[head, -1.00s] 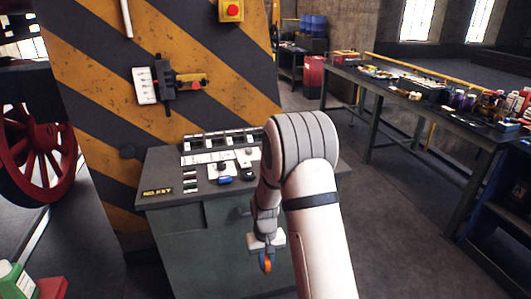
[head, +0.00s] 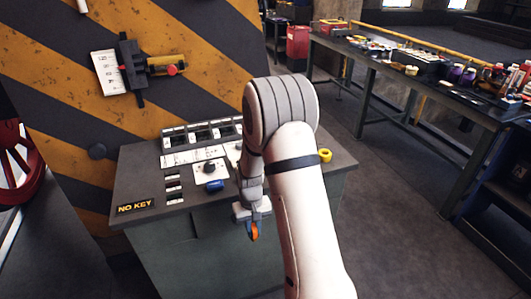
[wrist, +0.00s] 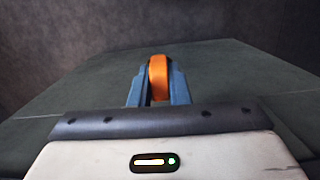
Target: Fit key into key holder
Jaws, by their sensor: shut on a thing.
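My gripper (head: 252,229) is shut on an orange piece (wrist: 158,78), likely the key, held between its two blue fingers. In the head view the gripper hangs in front of the console's (head: 190,240) front face, its orange piece pointing down. Only the orange rounded part shows; the rest is hidden between the fingers. The console top carries a white plate with a dark knob (head: 209,168) and a blue piece (head: 214,186) at its front edge. A "NO KEY" sign (head: 135,207) lies at the left. I cannot tell for sure which fitting is the key holder.
My arm covers the right part of the console top. A yellow ring-shaped piece (head: 325,155) shows right of my arm. A striped wall (head: 60,70) with a gauge fitting (head: 135,70) rises behind. A long workbench (head: 400,80) stands at the right, with open floor between.

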